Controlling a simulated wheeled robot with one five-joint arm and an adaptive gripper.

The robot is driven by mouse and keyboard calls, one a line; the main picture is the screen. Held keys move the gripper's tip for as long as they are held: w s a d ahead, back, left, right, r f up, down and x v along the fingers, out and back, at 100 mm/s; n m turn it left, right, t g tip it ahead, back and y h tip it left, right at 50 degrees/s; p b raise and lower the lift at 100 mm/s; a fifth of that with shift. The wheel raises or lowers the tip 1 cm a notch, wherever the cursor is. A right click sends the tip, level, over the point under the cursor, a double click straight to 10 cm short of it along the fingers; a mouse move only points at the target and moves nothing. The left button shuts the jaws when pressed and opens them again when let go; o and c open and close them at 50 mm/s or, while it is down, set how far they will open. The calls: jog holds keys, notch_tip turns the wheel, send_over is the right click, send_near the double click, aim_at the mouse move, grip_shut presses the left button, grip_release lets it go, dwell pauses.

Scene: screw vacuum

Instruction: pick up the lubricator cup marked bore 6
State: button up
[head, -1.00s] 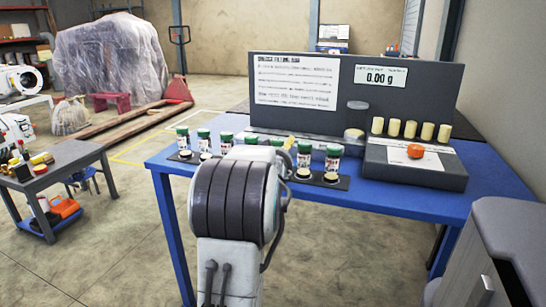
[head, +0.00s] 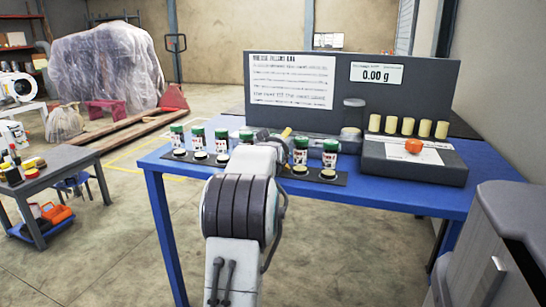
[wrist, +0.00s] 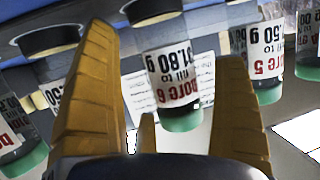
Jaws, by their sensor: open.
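The lubricator cup marked bore 6 (wrist: 172,75) shows upside down in the wrist view, with a clear body, a white label with red print and a green end. It lies in line between the yellow fingers of my gripper (wrist: 165,45). The fingers are spread and I cannot see them pressing on the cup. In the head view my arm hides most of the gripper; a yellow finger part shows beside a green-capped cup (head: 300,151). Labels are too small there to tell which cup is bore 6.
The cup marked bore 5 (wrist: 263,55) stands close beside bore 6. Several more green-capped cups line the blue table (head: 420,197), including one at the row's right end (head: 330,154). A grey scale (head: 415,168) stands to the right, a dark panel (head: 430,105) behind.

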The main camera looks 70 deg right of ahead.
jog(key=shift+c, duration=0.3)
jog(key=c, duration=1.3)
jog(key=shift+r, duration=0.15)
